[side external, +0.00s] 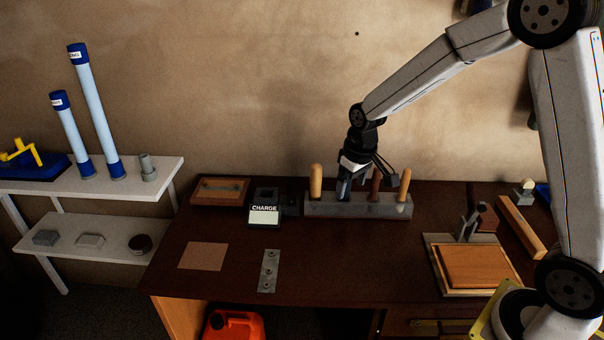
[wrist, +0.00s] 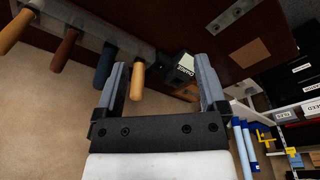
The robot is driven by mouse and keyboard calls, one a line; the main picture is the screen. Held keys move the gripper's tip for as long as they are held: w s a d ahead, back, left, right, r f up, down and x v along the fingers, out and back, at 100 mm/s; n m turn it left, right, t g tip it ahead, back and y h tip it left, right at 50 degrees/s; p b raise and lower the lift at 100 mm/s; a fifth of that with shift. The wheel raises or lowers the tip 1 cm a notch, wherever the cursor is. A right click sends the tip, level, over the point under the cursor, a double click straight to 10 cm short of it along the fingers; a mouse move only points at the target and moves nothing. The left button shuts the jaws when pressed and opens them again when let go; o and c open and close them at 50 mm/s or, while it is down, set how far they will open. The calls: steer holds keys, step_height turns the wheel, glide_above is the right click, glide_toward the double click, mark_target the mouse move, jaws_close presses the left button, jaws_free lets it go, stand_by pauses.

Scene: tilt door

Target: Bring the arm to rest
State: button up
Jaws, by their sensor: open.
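My gripper (side external: 366,168) is at the tool rack on the bench, close to the handles in the side view. Its jaws are open in the wrist view (wrist: 160,64), with the two grey fingers wide apart. Nothing is clearly held. Whether a finger touches a handle cannot be told. My arm reaches in from the right, bent at the elbow.
The grey rack (side external: 330,208) holds upright tools: wooden (side external: 316,180), blue (side external: 344,188), brown (side external: 375,186) and wooden (side external: 405,184) handles. A black CHARGE box (side external: 264,207) stands to its left. White shelves (side external: 120,187) carry tall blue tubes. The bench (side external: 335,255) front is mostly clear.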

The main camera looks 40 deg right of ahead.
steer(key=s+a, duration=0.3)
steer(key=s, duration=0.4)
steer(key=s+a+f+t, duration=0.1)
steer(key=s+a, duration=0.1)
steer(key=s, duration=0.5)
steer(key=shift+s+a+f, duration=0.15)
steer(key=shift+s+a, duration=0.25)
